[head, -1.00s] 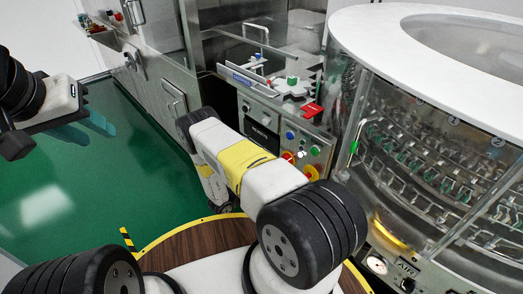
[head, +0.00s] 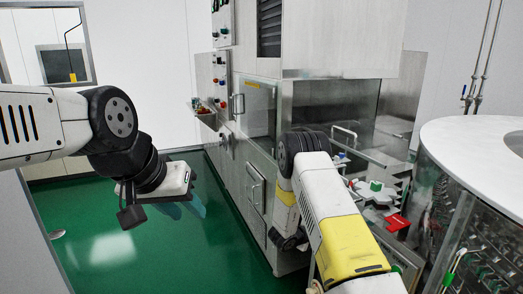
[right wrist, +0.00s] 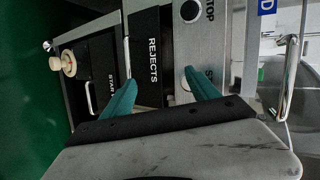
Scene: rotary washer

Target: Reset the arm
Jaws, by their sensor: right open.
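My left gripper (head: 184,207) hangs at the left in the head view, with two teal fingers apart and nothing between them. It is over the green floor, clear of the machine. My right arm reaches from the bottom right toward the steel machine (head: 260,125); its fingers are hidden in the head view. In the right wrist view my right gripper (right wrist: 161,92) is open and empty, in front of a panel with a black REJECTS label (right wrist: 146,58). A round STOP button (right wrist: 190,11) lies beyond the right finger. Whether the fingers touch the panel cannot be told.
The round washer (head: 480,150) with a white top stands at the right. A red part (head: 396,222) lies on the machine's tray near my right arm. A metal handle (right wrist: 287,78) is right of my right gripper. Green floor (head: 110,240) is free at the left.

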